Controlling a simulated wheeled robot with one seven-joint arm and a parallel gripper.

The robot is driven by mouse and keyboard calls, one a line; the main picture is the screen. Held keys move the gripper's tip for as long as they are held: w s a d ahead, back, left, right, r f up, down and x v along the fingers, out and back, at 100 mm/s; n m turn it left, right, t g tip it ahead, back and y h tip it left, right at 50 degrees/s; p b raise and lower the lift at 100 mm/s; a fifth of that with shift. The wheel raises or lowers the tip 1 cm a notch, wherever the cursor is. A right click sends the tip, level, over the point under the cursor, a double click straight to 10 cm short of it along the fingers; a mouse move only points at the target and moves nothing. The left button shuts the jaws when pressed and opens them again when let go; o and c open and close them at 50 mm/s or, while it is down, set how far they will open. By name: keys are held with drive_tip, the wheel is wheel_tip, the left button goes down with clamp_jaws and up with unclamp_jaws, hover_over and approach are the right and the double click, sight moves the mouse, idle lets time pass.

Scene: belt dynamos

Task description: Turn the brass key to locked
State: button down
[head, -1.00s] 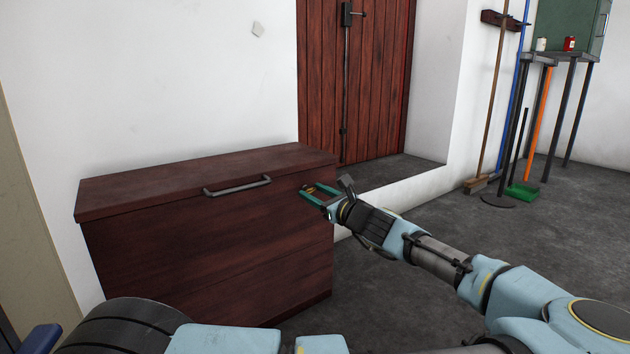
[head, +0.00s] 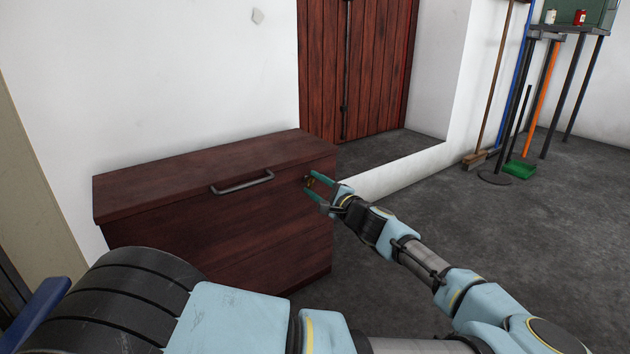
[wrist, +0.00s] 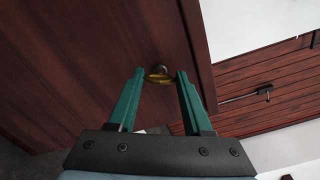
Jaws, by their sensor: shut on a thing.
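The brass key (wrist: 160,79) sits in a dark round lock on the front of a dark red-brown wooden chest. In the wrist view its bow lies between the tips of my gripper's green fingers (wrist: 160,74). My gripper (head: 311,185) is shut on the key, with a finger on either side of it. In the head view the key (head: 309,181) is a small brass spot near the chest's upper right front corner, partly hidden by the fingers. The chest (head: 200,228) has its lid down. I cannot tell the key's exact angle.
A grey bar handle (head: 242,184) is on the chest front, left of the key. A plank door (head: 360,70) stands in a recess behind. Brooms (head: 490,90) and a green dustpan (head: 519,168) are at the back right. The grey floor (head: 470,220) right of the chest is clear.

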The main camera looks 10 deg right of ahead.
drive_tip(key=n, duration=0.5)
drive_tip(key=shift+a+f, duration=0.1)
drive_tip(key=shift+f, duration=0.05)
idle(0.4)
drive_tip(key=shift+c, duration=1.6)
unclamp_jaws()
drive_tip(key=shift+s, duration=0.1)
drive_tip(key=p+v, duration=0.3)
drive_tip(key=v, duration=0.7)
drive_tip(key=shift+s+d, duration=0.25)
